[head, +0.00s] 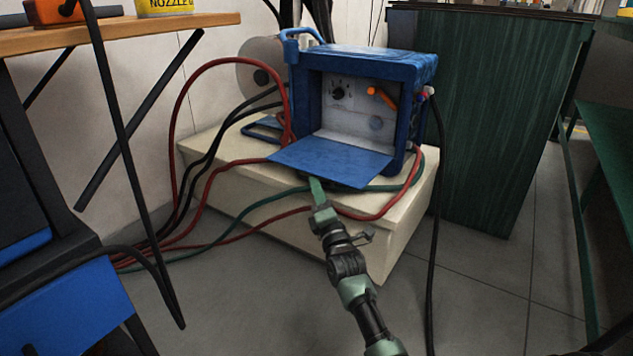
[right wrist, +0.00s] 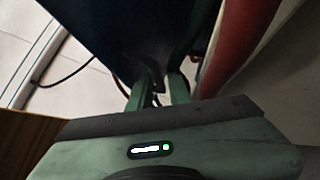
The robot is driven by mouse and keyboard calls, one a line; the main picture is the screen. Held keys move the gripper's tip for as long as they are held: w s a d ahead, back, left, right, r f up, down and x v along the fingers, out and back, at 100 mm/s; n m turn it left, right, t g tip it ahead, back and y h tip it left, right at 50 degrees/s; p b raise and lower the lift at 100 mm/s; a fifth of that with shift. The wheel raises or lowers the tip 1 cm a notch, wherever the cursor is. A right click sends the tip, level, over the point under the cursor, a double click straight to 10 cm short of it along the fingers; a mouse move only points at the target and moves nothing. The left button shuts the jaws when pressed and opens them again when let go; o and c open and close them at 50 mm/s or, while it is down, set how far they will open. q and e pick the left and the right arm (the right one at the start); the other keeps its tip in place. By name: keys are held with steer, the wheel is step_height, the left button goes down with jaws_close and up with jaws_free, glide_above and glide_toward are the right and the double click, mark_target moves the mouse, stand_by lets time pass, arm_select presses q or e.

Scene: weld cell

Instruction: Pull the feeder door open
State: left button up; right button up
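The wire feeder (head: 405,75) is a blue box on a pale plinth, its front facing me. Its blue door (head: 330,162) is hinged at the bottom and folded down about level, so the inside shows. My right gripper (head: 315,183) is at the door's front edge, from below. In the right wrist view the fingers (right wrist: 160,88) are a small gap apart, with a dark part of the door's edge, seemingly its handle, between their tips. The door's dark underside (right wrist: 150,30) fills the top there. The handle is mostly hidden in the head view. My left gripper is not in view.
Red, green and black cables (head: 225,170) run across and around the plinth (head: 240,190). A dark green cabinet (head: 480,120) stands to the right. A wooden bench (head: 110,37) is at upper left. Grey floor in front is partly clear. In the wrist view a red cable (right wrist: 240,40) passes close to the fingers.

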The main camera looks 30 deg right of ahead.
steer(key=shift+w+r, duration=0.1)
steer(key=shift+w, duration=0.05)
jaws_close()
stand_by(1.4)
